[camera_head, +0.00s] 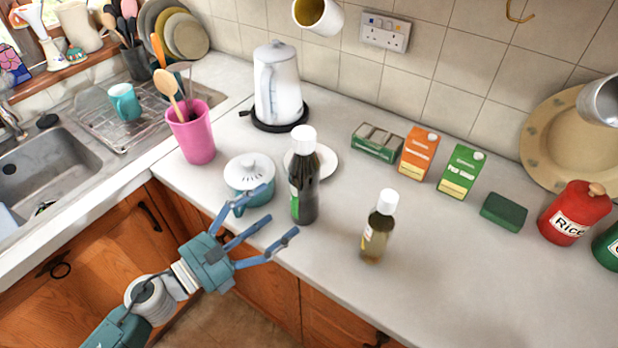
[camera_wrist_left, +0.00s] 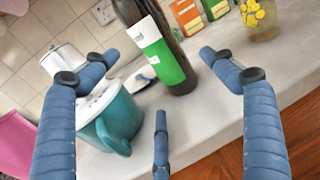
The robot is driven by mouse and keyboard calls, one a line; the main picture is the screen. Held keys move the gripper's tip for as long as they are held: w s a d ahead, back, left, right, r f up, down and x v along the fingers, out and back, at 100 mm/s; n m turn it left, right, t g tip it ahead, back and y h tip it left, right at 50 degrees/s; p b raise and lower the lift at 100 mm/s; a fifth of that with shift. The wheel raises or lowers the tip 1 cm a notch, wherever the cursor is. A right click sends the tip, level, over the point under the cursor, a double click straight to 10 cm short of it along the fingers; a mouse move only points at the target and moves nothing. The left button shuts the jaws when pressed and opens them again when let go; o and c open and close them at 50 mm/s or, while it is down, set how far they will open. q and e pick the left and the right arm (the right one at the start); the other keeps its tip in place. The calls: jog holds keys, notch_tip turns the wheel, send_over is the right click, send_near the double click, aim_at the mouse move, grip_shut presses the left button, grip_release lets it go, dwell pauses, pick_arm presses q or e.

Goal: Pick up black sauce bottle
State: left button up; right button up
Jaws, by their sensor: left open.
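The black sauce bottle (camera_head: 304,180) stands upright on the counter, with a white cap and a green and white label. It also shows in the left wrist view (camera_wrist_left: 174,70), where its cap is out of frame. My left gripper (camera_head: 268,220) is open and empty at the counter's front edge, to the left of the bottle and nearer to me. In the left wrist view the bottle stands ahead, beyond the spread fingers (camera_wrist_left: 160,90), apart from them. My right gripper is in neither view.
A teal pot with a white lid (camera_head: 248,174) stands close left of the bottle. A plate (camera_head: 326,164) lies behind it. A smaller oil bottle (camera_head: 376,236) stands to the right. A kettle (camera_head: 277,84) and pink utensil holder (camera_head: 192,136) are farther back. The front-right counter is clear.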

aim_at(290, 198)
pick_arm(q)
jog(key=shift+r+p+x, duration=0.25)
jog(key=shift+p+x, duration=0.15)
jog(key=shift+x, duration=0.8)
jog(key=shift+w+d, duration=0.25)
jog(key=shift+w, duration=0.05)
jog(key=shift+w+d, duration=0.2)
jog(key=p+x, duration=0.3)
jog(key=x, duration=0.1)
jog(key=shift+w+r, duration=0.1)
jog(key=shift+w, duration=0.1)
jog(key=shift+w+d, duration=0.15)
jog(key=shift+d, duration=0.1)
jog(key=shift+c, duration=1.1)
jog(key=c, duration=1.3)
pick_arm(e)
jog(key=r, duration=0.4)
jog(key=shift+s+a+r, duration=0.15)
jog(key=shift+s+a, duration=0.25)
